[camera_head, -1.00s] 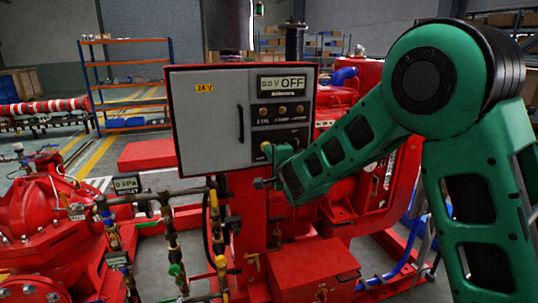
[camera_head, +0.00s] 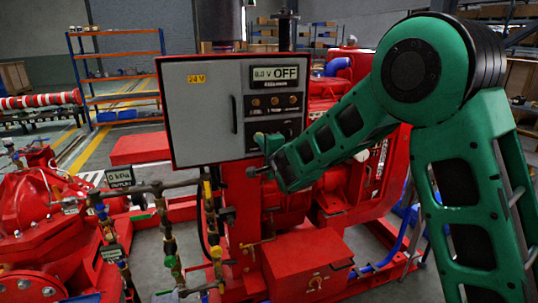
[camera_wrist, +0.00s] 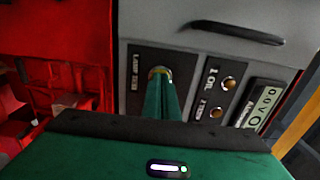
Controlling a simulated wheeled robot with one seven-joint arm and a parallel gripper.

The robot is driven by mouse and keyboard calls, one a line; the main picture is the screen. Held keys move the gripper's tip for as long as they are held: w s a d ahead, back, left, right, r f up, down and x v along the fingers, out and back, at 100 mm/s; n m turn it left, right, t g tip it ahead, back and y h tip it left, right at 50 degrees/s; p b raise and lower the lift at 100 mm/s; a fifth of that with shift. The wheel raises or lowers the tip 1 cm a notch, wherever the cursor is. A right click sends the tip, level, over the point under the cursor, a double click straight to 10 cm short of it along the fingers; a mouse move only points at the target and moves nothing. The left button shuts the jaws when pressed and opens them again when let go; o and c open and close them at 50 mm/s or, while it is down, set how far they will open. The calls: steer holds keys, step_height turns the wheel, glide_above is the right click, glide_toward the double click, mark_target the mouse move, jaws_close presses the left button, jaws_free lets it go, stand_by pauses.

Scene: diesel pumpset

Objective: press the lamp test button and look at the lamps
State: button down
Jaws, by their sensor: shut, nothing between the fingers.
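A grey control panel (camera_head: 207,117) in a red frame carries a display reading 0.0 V OFF (camera_head: 275,75) and a row of three small amber-brown lamps (camera_head: 275,101). I cannot make out a clear glow in them. The wrist view shows two of these lamps (camera_wrist: 229,82) close up, dull amber. The lamp test button (camera_wrist: 160,71) shows as a pale ring beside the words LAMP TEST, mostly hidden behind my fingers. My gripper (camera_head: 262,139) is shut and empty, its green fingertips over the button. Whether they touch or press it I cannot tell.
A dark panel handle (camera_wrist: 232,33) sticks out near the button plate. Red pump casing (camera_head: 30,205), pipes and gauges (camera_head: 119,180) stand left of and below the panel. A red box (camera_head: 305,263) sits below my forearm.

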steer(key=v, duration=1.3)
steer(key=shift+s, duration=0.3)
steer(key=shift+d, duration=0.25)
